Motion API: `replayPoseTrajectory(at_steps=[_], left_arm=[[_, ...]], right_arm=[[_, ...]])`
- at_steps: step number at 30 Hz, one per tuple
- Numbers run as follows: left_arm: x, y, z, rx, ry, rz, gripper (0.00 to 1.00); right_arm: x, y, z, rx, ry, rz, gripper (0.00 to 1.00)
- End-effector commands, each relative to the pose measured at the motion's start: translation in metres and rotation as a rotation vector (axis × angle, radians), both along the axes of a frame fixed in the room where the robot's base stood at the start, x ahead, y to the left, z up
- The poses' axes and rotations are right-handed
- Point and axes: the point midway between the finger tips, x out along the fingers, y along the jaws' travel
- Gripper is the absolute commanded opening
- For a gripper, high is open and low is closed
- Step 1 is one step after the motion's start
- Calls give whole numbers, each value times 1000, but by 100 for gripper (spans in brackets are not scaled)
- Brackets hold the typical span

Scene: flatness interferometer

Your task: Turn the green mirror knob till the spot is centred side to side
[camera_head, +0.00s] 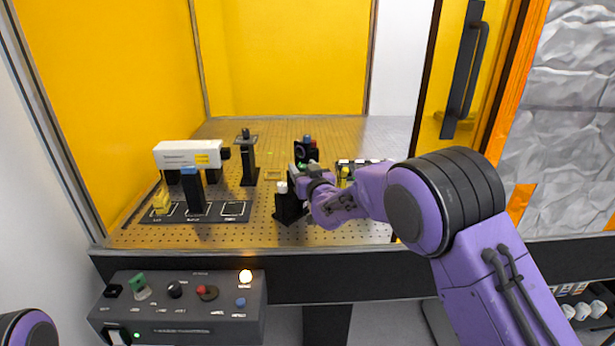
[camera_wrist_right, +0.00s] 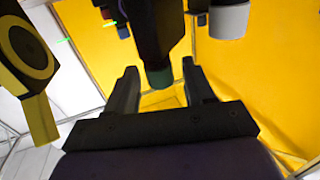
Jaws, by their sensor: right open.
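The green mirror knob (camera_wrist_right: 160,78) is on the end of a dark stem in the right wrist view. My right gripper (camera_wrist_right: 159,68) is open, with one finger on each side of the knob and visible gaps between. My own arm and gripper partly hide the mount. I cannot make out the spot. Only a rounded piece of my left arm shows at the bottom left of the head view; its gripper is out of view.
A perforated optics table (camera_head: 255,230) carries a white laser box (camera_head: 187,155), a black post mount (camera_head: 248,165) and a short post with a white top (camera_head: 290,207). A control box (camera_head: 180,312) is in front. Yellow panels enclose the table. A yellow-and-black part (camera_wrist_right: 28,60) is close by.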

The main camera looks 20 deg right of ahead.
Motion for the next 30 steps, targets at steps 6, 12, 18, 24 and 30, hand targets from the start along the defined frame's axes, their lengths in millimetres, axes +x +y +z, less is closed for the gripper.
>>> replayPoseTrajectory(at_steps=[6, 12, 18, 24, 30], left_arm=[[0, 0, -21, 0, 0, 0, 0], [0, 0, -30, 0, 0, 0, 0], [0, 0, -30, 0, 0, 0, 0], [0, 0, -30, 0, 0, 0, 0], [0, 0, -14, 0, 0, 0, 0]], right_arm=[[-48, -1, -4, -1, 0, 1, 53], [-85, -1, -2, -1, -1, 2, 53], [-94, -1, 0, -1, 0, 2, 53], [-94, -1, 0, -1, 0, 1, 53], [-94, -2, 18, -1, 0, 1, 53]])
